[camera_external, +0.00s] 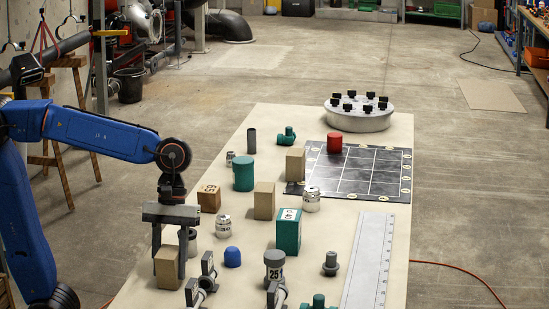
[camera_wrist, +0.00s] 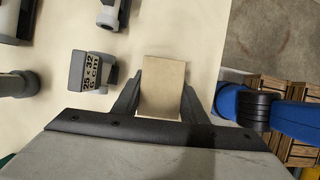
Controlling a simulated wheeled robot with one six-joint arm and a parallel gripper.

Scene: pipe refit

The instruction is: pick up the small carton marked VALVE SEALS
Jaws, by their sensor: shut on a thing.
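My gripper (camera_external: 169,258) points down at the near left of the table and is shut on a plain tan carton (camera_external: 166,270). In the wrist view the tan carton (camera_wrist: 162,80) sits between the two fingers, and no lettering shows on its visible face. Whether it is lifted off the table is hard to tell. Two other tan cartons stand further back, one mid-table (camera_external: 264,201) and one near the mat (camera_external: 295,164). A small brown box (camera_external: 209,198) bears dark marks too small to read. I cannot read VALVE SEALS on any of them.
Close right of my gripper stand grey pipe fittings (camera_external: 208,268), a blue cap (camera_external: 232,257) and a teal box (camera_external: 288,232). A steel ruler (camera_external: 368,265) lies at the right. A black gridded mat (camera_external: 375,181) with a red cylinder (camera_external: 334,143) and a round grey stand (camera_external: 359,119) are further back.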

